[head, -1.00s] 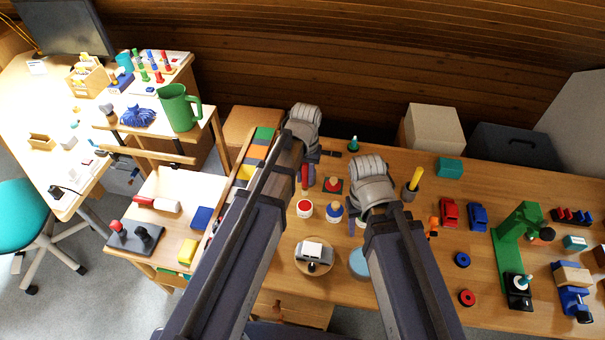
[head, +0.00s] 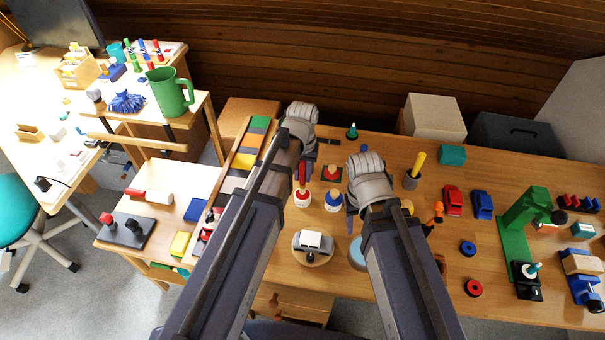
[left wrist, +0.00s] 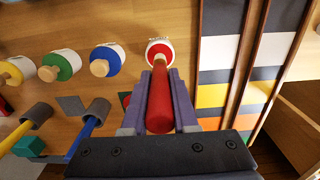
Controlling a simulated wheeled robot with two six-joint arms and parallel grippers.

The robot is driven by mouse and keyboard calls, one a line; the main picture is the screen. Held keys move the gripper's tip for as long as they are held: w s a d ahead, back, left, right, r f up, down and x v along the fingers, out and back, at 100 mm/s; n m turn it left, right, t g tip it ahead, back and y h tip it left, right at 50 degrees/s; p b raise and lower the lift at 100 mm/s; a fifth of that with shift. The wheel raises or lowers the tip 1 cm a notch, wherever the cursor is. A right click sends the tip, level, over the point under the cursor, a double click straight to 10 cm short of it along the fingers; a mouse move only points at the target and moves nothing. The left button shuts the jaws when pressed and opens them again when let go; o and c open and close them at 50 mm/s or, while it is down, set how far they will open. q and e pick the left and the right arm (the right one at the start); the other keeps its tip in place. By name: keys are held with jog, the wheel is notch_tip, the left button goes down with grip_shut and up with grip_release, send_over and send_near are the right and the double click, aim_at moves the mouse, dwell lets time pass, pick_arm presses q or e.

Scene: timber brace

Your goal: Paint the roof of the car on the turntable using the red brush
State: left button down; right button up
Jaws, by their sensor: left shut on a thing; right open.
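The car (head: 313,240), grey with a white roof, sits on the round wooden turntable (head: 312,259) in the head view. My left gripper (left wrist: 160,108) is shut on the red brush (left wrist: 160,98), also seen in the head view (head: 303,174). The brush's far end is at the mouth of the red paint pot (left wrist: 159,47), which shows in the head view (head: 302,200) behind the car. Whether the bristles are in the paint cannot be told. My right gripper (head: 352,203) is open and empty, right of the pots; its fingertips are partly hidden.
A blue-topped pot (head: 333,202) stands right beside the red one. A yellow-handled brush stands in a grey holder (head: 411,181). A pale blue round thing (head: 357,254) is right of the turntable. A green press (head: 519,235) and toy cars occupy the right side.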

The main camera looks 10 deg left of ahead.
pick_arm(q)
jog(key=shift+f+b, duration=0.55)
pick_arm(e)
jog(key=shift+f, duration=0.6)
dwell(1.2)
pick_arm(q)
jog(key=shift+r, duration=0.1)
pick_arm(e)
jog(key=shift+r, duration=0.1)
pick_arm(q)
notch_tip(320, 180, up, 7)
jog(key=p, duration=0.7)
pick_arm(e)
notch_tip(320, 180, up, 7)
